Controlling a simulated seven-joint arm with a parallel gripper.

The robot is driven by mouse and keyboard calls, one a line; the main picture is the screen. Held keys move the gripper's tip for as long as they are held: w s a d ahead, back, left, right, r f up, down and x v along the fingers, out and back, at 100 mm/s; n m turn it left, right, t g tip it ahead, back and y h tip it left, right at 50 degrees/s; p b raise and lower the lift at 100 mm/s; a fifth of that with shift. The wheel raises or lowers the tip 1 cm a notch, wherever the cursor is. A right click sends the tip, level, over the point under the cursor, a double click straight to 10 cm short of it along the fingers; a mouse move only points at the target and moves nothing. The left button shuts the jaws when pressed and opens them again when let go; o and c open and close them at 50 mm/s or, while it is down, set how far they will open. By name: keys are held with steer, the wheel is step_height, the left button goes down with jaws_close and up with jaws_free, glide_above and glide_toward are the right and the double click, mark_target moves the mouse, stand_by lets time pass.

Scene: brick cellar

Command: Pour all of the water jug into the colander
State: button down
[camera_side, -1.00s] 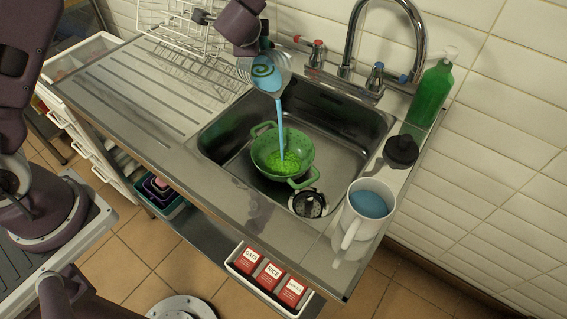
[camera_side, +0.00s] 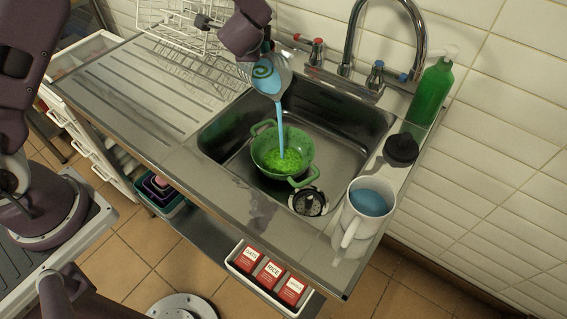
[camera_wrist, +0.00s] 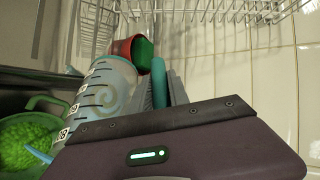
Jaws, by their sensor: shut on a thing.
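The colander is green, has two handles and stands in the sink basin with bright green contents (camera_side: 286,160). In the wrist view the jug (camera_wrist: 104,90) shows its spiral and side marks, my gripper (camera_wrist: 160,85) is at its teal handle, and the colander (camera_wrist: 45,103) is at the left edge.
A white pitcher of blue liquid (camera_side: 352,225), a black lidded object (camera_side: 401,150) and a green soap bottle (camera_side: 432,92) stand right of the sink (camera_side: 340,125). The tap (camera_side: 420,35) arches behind it. A wire rack (camera_side: 180,40) is at the back left. The drainboard (camera_side: 150,95) is clear.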

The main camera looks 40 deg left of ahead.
mark_target(265, 52)
steer(key=shift+s+d+f+t, duration=0.25)
steer(key=shift+d+f+t, duration=0.05)
steer(key=shift+d, duration=0.15)
stand_by(0.8)
steer(key=shift+s+d+m+t+y, duration=0.15)
steer(key=shift+s+d+t+y, duration=0.2)
steer(key=shift+d, duration=0.4)
steer(key=shift+s+d+m+t+y, duration=0.2)
steer(key=shift+s+d+y, duration=0.25)
steer(key=shift+d, duration=0.3)
stand_by(0.3)
steer(key=shift+s+d+f+m+t+y, duration=0.2)
steer(key=shift+s+d+f+t+y, duration=0.15)
steer(key=shift+d+f, duration=0.15)
steer(key=shift+s+d+f+m+t+y, duration=0.15)
steer(key=shift+s+d+f+t+y, duration=0.2)
steer(key=shift+d, duration=0.25)
stand_by(0.5)
